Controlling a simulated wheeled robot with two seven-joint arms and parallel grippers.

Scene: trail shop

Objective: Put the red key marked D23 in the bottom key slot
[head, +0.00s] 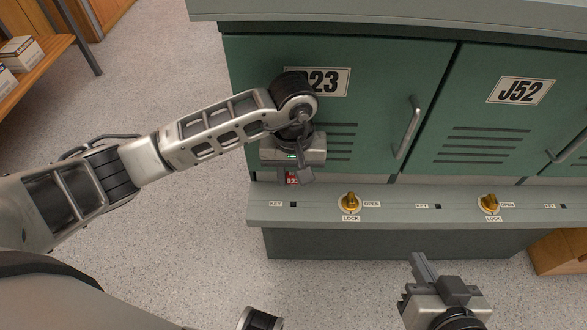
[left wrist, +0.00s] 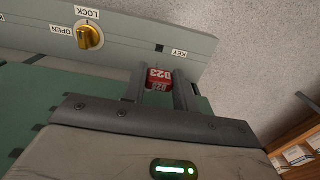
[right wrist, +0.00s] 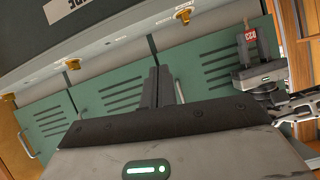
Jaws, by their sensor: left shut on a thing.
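The red key (head: 291,178) marked D23 is held between the fingers of my left gripper (head: 299,176). The left wrist view shows its white D23 lettering (left wrist: 159,77), and the right wrist view shows it too (right wrist: 250,36). A small dark key slot (head: 293,204) labelled KEY is in the grey ledge (head: 400,208) below the D23 door. The slot also shows in the left wrist view (left wrist: 159,48), just beyond the key. The key appears apart from the slot. My right gripper (head: 424,267) is empty, its fingers together, in front of the ledge.
Green lockers D23 (head: 375,100) and J52 (head: 505,130) stand above the ledge. A brass knob (head: 350,202) between LOCK and OPEN is right of the slot. More slots and another knob (head: 489,203) follow along the ledge. A wooden bench (head: 25,50) is far left.

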